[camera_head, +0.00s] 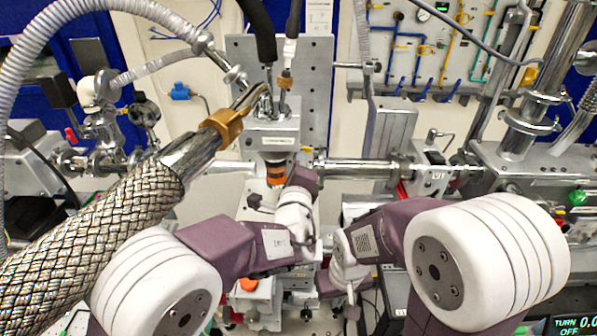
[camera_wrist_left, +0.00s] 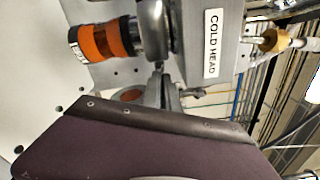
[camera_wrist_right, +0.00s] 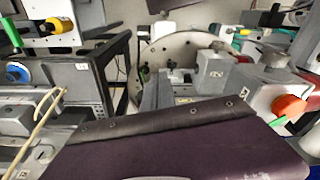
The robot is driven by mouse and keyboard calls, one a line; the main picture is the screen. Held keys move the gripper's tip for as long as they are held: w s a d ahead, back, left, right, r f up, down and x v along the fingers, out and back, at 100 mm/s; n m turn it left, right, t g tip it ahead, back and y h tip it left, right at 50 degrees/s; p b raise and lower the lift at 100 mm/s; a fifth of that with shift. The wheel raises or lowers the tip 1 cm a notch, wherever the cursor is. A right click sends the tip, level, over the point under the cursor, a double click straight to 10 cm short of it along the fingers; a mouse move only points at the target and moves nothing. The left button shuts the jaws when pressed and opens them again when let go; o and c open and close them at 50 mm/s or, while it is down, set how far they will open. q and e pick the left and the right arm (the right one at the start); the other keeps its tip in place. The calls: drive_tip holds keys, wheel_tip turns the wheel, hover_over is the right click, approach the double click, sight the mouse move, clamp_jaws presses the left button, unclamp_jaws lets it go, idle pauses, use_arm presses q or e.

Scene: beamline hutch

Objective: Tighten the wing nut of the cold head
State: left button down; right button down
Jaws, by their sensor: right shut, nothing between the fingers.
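The cold head (camera_head: 272,138) is a grey block with a white label, mounted on the upright perforated plate. In the left wrist view the cold head (camera_wrist_left: 225,50) fills the upper middle, with a dark round clamp (camera_wrist_left: 155,35) beside it. An orange-banded cylinder (camera_head: 277,173) hangs below the block. I cannot clearly make out the wing nut; my left wrist covers the area under the clamp. My left wrist is just below and right of the cylinder; its fingers are mostly hidden, their opening unclear. My right gripper (camera_head: 351,297) is low, right of centre, shut and empty, away from the cold head.
A braided hose (camera_head: 100,225) with a brass fitting (camera_head: 222,124) crosses the left side in front of the cold head. Steel beam pipes (camera_head: 360,169) run off to the right. An orange knob (camera_wrist_right: 288,107) and a round plate (camera_wrist_right: 160,50) show in the right wrist view.

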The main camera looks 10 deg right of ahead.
use_arm(q)
drive_tip(key=shift+f+m+b, duration=0.2)
drive_tip(key=shift+m+b, duration=0.6)
drive_tip(key=shift+m, duration=0.1)
drive_tip(key=c, duration=2)
unclamp_jaws()
drive_tip(key=shift+o, duration=0.4)
drive_tip(key=shift+r, duration=0.1)
drive_tip(key=shift+s, duration=0.1)
drive_tip(key=shift+s, duration=0.1)
drive_tip(key=b+v, duration=0.3)
drive_tip(key=v, duration=0.6)
drive_tip(key=shift+b, duration=0.3)
